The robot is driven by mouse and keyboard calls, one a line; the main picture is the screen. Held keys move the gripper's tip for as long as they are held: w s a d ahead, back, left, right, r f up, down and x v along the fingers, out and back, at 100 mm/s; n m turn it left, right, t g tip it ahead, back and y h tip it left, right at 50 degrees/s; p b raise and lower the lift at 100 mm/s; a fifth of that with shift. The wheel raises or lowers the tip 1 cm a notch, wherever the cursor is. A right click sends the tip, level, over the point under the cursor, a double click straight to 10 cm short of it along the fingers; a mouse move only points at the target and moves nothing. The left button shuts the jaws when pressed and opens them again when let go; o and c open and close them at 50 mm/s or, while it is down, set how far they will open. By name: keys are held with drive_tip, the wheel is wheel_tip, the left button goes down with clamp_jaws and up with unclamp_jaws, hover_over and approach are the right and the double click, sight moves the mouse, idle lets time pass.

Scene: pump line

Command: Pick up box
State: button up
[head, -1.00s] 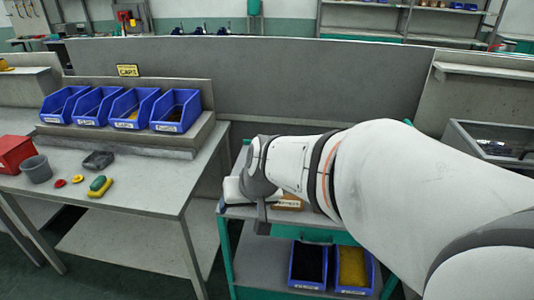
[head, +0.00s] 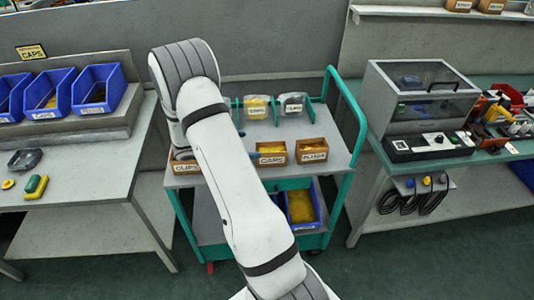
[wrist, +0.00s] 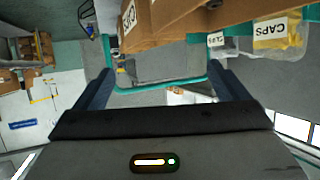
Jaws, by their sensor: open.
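Small brown open-topped boxes stand on the top shelf of the green-framed cart (head: 225,178). In the head view, the box labelled CLIPS (head: 185,165) is at the left, partly behind my arm. The CAPS box (head: 271,153) and another labelled box (head: 312,151) stand to its right. My gripper (wrist: 161,74) is open and nothing shows held between its fingers. In the wrist view, a brown box side (wrist: 165,27) is close beyond the fingers at the top. In the head view my arm hides the gripper.
Clear bins with CAPS (head: 256,108) and other parts stand at the cart's rear. Blue bins (head: 302,207) are on its lower shelf. A bench with blue bins (head: 98,90) is left; a bench with a lidded grey machine (head: 421,105) is right. Floor shows in front.

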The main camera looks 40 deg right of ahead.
sight(269, 147)
drive_tip(key=shift+g, duration=0.4)
drive_tip(key=x, duration=0.2)
drive_tip(key=p+x, duration=0.1)
drive_tip(key=x, duration=0.2)
drive_tip(key=p+x, duration=0.1)
drive_tip(key=x, duration=0.2)
drive_tip(key=shift+s+a+f, duration=0.1)
drive_tip(key=shift+s+f, duration=0.1)
drive_tip(key=shift+f, duration=0.1)
drive_tip(key=shift+c, duration=0.5)
drive_tip(key=c, duration=1.1)
drive_tip(key=shift+r, duration=0.45)
drive_tip(key=c, duration=0.3)
wheel_tip(269, 147, up, 9)
drive_tip(key=b, duration=0.1)
